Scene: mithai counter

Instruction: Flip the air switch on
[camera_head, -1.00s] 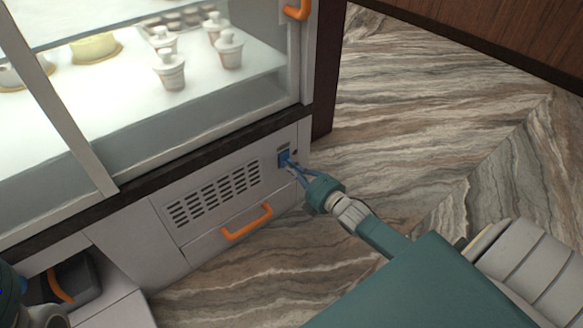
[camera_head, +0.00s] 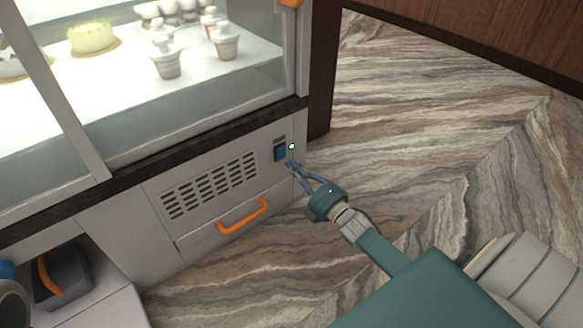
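The air switch (camera_head: 280,151) is a small blue rocker on the light panel below the display case. A small round light (camera_head: 292,147) beside it glows green. My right gripper (camera_head: 291,164) is just below and to the right of the switch, with its fingertips near the panel. A small gap seems to part the fingertips from the switch. The fingers look empty, but they are too small to tell open from shut. My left gripper is not in view; only part of my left arm shows at the lower left edge.
A slotted vent (camera_head: 210,185) and an orange handle (camera_head: 243,216) are on the panel left of the switch. The glass case (camera_head: 200,100) above holds a cake and several lidded cups. A dark box with an orange handle (camera_head: 48,276) sits at lower left. The marbled floor (camera_head: 430,130) is clear.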

